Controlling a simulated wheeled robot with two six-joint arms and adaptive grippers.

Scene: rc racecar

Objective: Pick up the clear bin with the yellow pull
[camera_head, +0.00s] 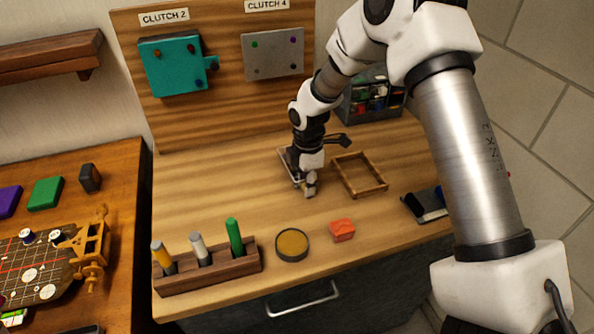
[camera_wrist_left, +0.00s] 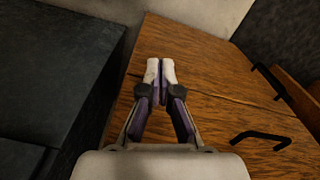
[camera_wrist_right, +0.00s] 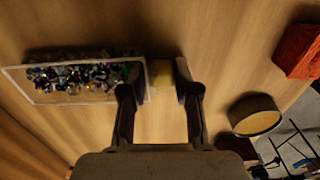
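The clear bin (camera_wrist_right: 40,97) lies on the wooden bench at the left of the right wrist view, filled with several small dark and coloured pieces. In the head view the bin (camera_head: 289,165) shows partly behind my right gripper (camera_head: 310,187). Its yellow pull (camera_wrist_right: 162,76) sits at the bin's right end in the right wrist view. My right gripper (camera_wrist_right: 158,92) is open, with fingers apart and the pull just ahead between them. One fingertip overlaps the bin's end; contact cannot be told. My left gripper (camera_wrist_left: 161,72) is shut and empty, over a brown wooden surface.
An empty wooden tray (camera_head: 361,188) lies right of the bin. A red block (camera_head: 342,230), round tin (camera_head: 292,245) and marker rack (camera_head: 215,270) stand nearer the front. A dark drawer organizer (camera_head: 372,98) stands behind. Bare bench lies left of the bin.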

